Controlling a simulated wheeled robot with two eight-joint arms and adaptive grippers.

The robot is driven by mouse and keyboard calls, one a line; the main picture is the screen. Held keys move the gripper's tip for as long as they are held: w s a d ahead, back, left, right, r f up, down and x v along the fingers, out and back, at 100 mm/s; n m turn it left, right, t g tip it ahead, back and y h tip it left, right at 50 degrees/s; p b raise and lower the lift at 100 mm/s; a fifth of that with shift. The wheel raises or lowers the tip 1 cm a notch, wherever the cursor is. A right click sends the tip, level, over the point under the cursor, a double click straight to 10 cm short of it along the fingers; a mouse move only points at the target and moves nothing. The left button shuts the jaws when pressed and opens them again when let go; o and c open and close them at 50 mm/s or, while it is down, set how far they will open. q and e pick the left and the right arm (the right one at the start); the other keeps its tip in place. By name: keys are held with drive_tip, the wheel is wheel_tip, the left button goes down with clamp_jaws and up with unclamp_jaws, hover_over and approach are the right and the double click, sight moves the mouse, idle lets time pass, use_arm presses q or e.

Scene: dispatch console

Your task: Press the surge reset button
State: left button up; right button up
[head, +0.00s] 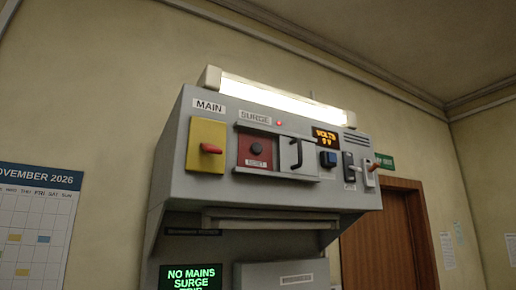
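The surge reset button (256,149) is a dark round button on a red plate labelled RESET, under a SURGE label on the console's upper panel. A pale sliding cover (297,156) with a dark handle (296,153) stands to its right, and the button shows uncovered. A small red light (279,124) glows above. The lower screen (191,277) reads NO MAINS SURGE, with a further line cut off. Neither of my grippers is in the head view.
A VOLTS display (325,138), a blue button (328,159) and switches (369,172) are to the right. A lamp (279,96) tops the grey console (179,185). A wooden door (379,240) stands behind.

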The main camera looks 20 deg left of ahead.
idle(0.4)
use_arm(q)
clamp_jaws()
idle(1.0)
